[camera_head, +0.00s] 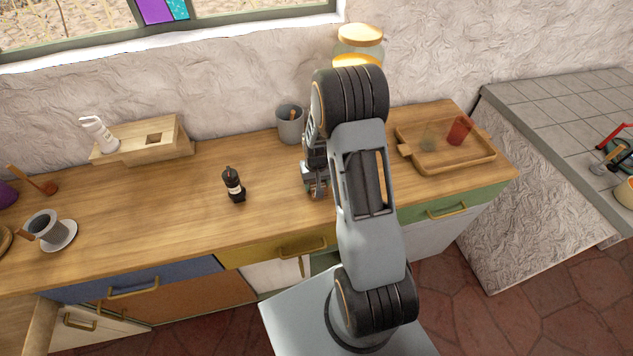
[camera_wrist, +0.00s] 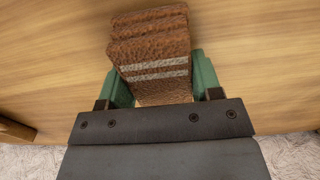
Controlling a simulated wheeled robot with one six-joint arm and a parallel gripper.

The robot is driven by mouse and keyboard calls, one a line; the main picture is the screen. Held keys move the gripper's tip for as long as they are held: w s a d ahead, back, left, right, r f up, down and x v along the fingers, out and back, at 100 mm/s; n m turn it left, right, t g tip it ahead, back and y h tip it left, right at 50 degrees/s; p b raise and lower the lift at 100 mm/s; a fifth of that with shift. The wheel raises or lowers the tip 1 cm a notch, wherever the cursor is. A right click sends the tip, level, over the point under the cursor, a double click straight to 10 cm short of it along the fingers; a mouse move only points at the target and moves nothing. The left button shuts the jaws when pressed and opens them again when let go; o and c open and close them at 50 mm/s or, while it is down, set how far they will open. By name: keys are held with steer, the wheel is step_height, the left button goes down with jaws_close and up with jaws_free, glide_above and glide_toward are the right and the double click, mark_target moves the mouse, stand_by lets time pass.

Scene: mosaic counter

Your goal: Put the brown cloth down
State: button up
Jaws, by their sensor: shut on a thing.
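The brown cloth (camera_wrist: 150,55) is a folded, rough-textured stack with pale stripes, seen in the wrist view between the green fingers of my gripper (camera_wrist: 155,88). The fingers are shut on it from both sides. The wooden counter shows behind the cloth; I cannot tell whether the cloth touches it. In the head view my gripper (camera_head: 317,190) is low over the counter (camera_head: 190,225), right of the dark bottle. My arm hides most of the gripper there, and the cloth cannot be made out.
A dark bottle (camera_head: 233,185) stands left of my gripper. A grey cup (camera_head: 290,125) and a lidded jar (camera_head: 360,45) are at the back. A wooden tray (camera_head: 415,150) with a red cup (camera_head: 460,131) is at the right.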

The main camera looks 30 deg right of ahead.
steer(key=shift+f, duration=0.15)
steer(key=shift+f, duration=0.15)
steer(key=o, duration=1)
steer(key=shift+o, duration=0.2)
step_height(320, 180, up, 12)
steer(key=b, duration=0.1)
step_height(320, 180, up, 5)
glide_above(313, 188)
steer(key=s+a+r+n+t, duration=0.2)
steer(key=s+a+r+t, duration=0.2)
steer(key=s+a+r, duration=0.3)
steer(key=shift+s+r+t, duration=0.3)
steer(key=shift+s+r, duration=1.25)
steer(key=shift+s, duration=2.05)
